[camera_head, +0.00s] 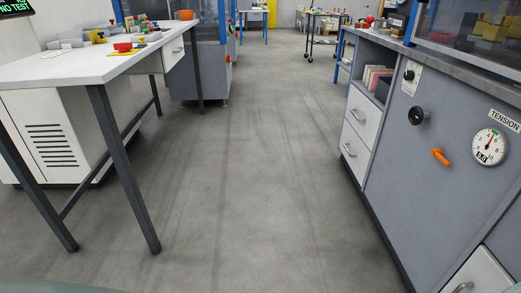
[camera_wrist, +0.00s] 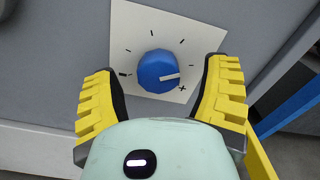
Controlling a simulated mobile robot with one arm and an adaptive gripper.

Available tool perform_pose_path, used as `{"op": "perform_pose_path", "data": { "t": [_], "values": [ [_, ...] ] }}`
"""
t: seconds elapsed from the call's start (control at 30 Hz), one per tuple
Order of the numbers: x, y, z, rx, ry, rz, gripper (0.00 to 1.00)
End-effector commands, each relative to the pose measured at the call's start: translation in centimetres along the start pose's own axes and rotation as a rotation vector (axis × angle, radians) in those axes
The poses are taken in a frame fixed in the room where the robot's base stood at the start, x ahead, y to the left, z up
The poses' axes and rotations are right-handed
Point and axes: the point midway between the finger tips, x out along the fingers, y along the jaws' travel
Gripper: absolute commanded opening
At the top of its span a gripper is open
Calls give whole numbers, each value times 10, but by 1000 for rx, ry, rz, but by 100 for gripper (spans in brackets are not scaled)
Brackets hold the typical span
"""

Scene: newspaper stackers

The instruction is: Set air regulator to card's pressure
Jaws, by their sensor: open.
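In the wrist view a round blue knob (camera_wrist: 153,70) with a white pointer line sits on a square white dial plate (camera_wrist: 128,22). The line points right, just above the plus mark at the plate's lower right. Black tick marks ring the knob, with a thicker mark at the left. My gripper (camera_wrist: 162,68) is open, with one yellow finger on each side of the knob; I see gaps between fingers and knob. The gripper is not visible in the head view. I see no readable pressure card, and no label confirms that this knob is the air regulator.
In the head view a round gauge (camera_head: 489,147) under a TENSION label, an orange lever (camera_head: 440,157) and a black knob (camera_head: 418,116) are on the right-hand cabinet. A white-topped table (camera_head: 70,72) with small items stands left. The floor aisle (camera_head: 255,150) is clear.

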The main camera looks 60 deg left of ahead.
Motion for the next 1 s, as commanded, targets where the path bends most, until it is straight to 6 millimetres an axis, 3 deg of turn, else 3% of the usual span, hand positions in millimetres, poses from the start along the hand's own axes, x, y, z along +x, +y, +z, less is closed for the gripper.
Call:
{"op": "perform_pose_path", "data": {
  "t": [0.6, 1.0],
  "values": [
    [-93, 1, -2, 2, 6, -2, 75],
    [-106, 1, 0, 0, 1, 2, 75]
  ]
}}
